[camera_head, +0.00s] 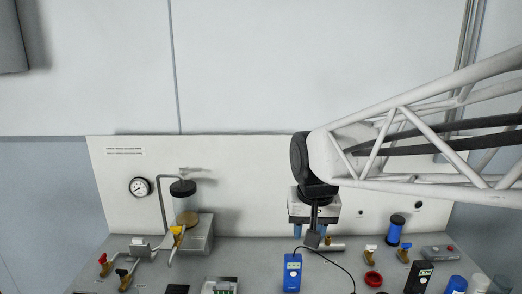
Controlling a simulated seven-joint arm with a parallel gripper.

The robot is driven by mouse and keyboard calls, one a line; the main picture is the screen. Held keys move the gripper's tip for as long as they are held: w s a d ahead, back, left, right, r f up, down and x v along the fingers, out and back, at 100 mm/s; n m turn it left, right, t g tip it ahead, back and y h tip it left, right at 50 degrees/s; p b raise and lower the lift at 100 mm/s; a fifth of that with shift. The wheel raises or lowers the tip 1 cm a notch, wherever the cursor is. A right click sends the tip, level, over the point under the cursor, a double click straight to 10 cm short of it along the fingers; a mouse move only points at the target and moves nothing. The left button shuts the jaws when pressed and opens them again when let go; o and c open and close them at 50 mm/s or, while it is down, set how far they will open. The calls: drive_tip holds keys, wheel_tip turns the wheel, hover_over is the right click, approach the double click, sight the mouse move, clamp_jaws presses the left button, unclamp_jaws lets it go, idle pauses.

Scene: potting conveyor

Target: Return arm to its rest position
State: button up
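My arm (405,150), a pale lattice frame with dark rods, reaches in from the right edge. It ends at a black rounded joint (308,165) in front of the back panel. A dark narrow part hangs below the joint and ends in a small grey block, where my gripper (312,238) appears to be. Its fingers are too small and dark to make out, so I cannot tell whether it is open or holds anything. It is over the rear of the grey bench (255,262). A pale box with blue lower parts (327,208) shows behind the dark part.
A blue handheld meter (292,272) with a black cable stands below the gripper. The space above the panel's left half is clear.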

drive_tip(key=s+d+f, duration=0.2)
drive_tip(key=s+d, duration=0.2)
drive_tip(key=s, duration=0.4)
drive_tip(key=s+d+f, duration=0.3)
drive_tip(key=s+d, duration=0.1)
drive_tip(key=s, duration=0.3)
drive_tip(key=shift+s+d+t, duration=0.25)
drive_tip(key=shift+s+t, duration=0.05)
drive_tip(key=shift+s, duration=0.05)
idle(0.3)
